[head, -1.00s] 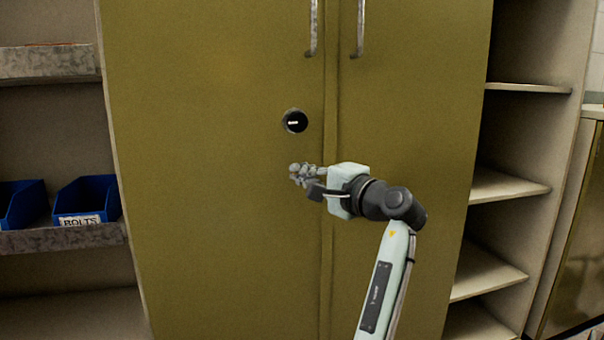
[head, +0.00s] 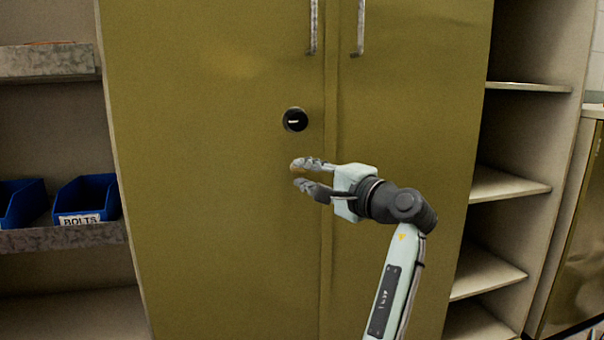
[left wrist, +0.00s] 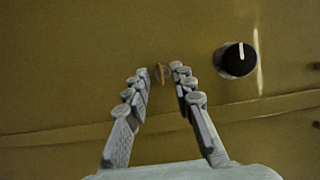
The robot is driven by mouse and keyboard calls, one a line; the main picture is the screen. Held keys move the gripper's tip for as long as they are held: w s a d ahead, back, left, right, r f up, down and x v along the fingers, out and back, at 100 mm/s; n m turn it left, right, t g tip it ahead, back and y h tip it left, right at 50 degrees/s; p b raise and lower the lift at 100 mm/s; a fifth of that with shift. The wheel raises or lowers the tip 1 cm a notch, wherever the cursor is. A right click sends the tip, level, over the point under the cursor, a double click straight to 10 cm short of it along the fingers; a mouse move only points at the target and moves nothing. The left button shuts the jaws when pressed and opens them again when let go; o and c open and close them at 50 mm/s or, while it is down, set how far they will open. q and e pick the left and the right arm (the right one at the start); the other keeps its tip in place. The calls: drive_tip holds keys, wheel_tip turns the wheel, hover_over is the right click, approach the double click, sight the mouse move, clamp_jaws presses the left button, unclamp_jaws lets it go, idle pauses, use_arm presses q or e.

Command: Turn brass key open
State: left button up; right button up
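The brass key (left wrist: 160,73) shows in the left wrist view as a small, upright, thin brass piece at the olive cabinet door. It lies between the fingertips of my left gripper (left wrist: 160,71), with the right finger closer to it. In the head view my left gripper (head: 299,173) is open, its fingers one above the other with a gap, in front of the left door (head: 220,220) below the black knob. The key is mostly hidden there. My right gripper is not in view.
A round black knob (head: 295,120) with a white mark sits above the gripper; it also shows in the wrist view (left wrist: 236,59). Two metal handles (head: 312,30) are higher up. Shelves with blue bins (head: 87,197) stand left, and empty shelves (head: 497,185) stand right.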

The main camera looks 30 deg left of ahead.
use_arm(q)
drive_tip(key=v, duration=1)
drive_tip(key=shift+d, duration=0.25)
drive_tip(key=shift+s, duration=0.1)
